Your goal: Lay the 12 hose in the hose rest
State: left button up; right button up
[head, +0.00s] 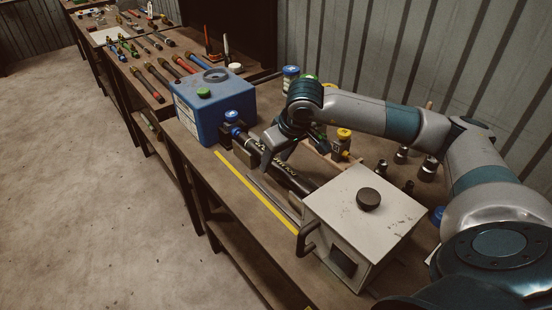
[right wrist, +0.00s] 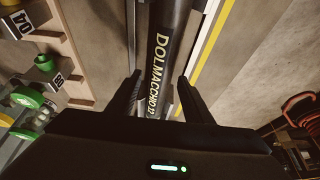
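A thick black hose (head: 294,180) with pale lettering lies along the bench between the blue machine and the white box. In the right wrist view the hose (right wrist: 164,50) reads "DOLMACCHO" and a number too blurred to be sure of. My right gripper (head: 270,153) reaches down over the hose from above. Its fingers (right wrist: 158,85) are apart, one on each side of the hose, with gaps visible. A dark block (head: 245,149) sits by the hose's far end; I cannot tell whether it belongs to the hose rest. My left gripper is not in view.
A blue machine (head: 196,108) stands behind and a white box with a black knob (head: 367,199) in front. A yellow strip (head: 255,192) runs along the bench edge. Numbered holders (right wrist: 45,63) and metal fittings (head: 429,167) lie right of the hose. More hoses (head: 147,85) lie on the far bench.

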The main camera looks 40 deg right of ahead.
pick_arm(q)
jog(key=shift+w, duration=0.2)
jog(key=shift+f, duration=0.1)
pick_arm(e)
jog(key=shift+s+r, duration=0.1)
jog(key=shift+s+r, duration=0.2)
jog(key=shift+r, duration=0.4)
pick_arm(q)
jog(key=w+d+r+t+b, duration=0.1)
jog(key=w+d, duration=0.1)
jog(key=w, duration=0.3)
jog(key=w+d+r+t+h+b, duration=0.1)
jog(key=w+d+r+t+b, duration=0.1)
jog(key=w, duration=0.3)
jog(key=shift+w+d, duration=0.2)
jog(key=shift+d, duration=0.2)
pick_arm(e)
jog(key=v, duration=1.6)
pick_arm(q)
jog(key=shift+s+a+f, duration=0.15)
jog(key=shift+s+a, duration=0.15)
pick_arm(e)
jog(key=shift+w, duration=0.1)
